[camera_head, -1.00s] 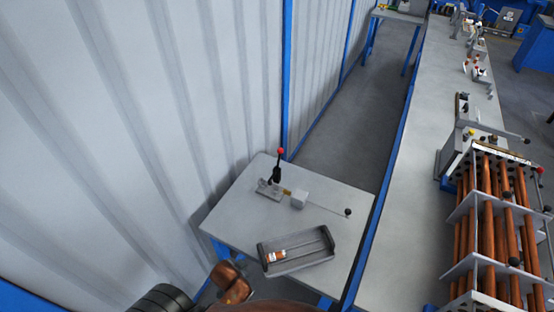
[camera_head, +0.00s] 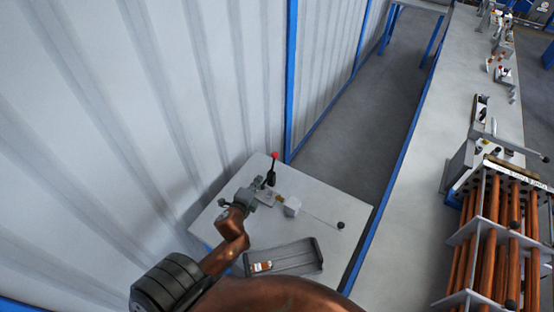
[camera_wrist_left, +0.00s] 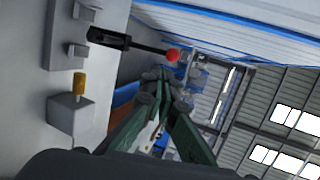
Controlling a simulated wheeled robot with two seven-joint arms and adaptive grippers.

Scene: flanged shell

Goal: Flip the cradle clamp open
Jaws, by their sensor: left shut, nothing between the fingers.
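The cradle clamp has a black lever (camera_head: 271,178) with a red ball knob (camera_head: 275,155) that stands roughly upright on the small table. In the left wrist view the lever (camera_wrist_left: 115,41) runs out from a pale base at the left, and its red knob (camera_wrist_left: 172,55) sits just beyond the fingertips. My left gripper (camera_head: 268,192) is beside the clamp, close to the lever, and partly hides the clamp base. In the wrist view its green fingers (camera_wrist_left: 168,88) are shut and empty. I cannot tell whether they touch the lever. My right gripper is not in view.
A pale block (camera_head: 292,206) with a thin rod ending in a black ball (camera_head: 340,225) stands right of the clamp. A grey tray (camera_head: 300,257) is at the table's front. A corrugated wall (camera_head: 150,130) rises behind left. A rack of copper-coloured tubes (camera_head: 490,240) stands right.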

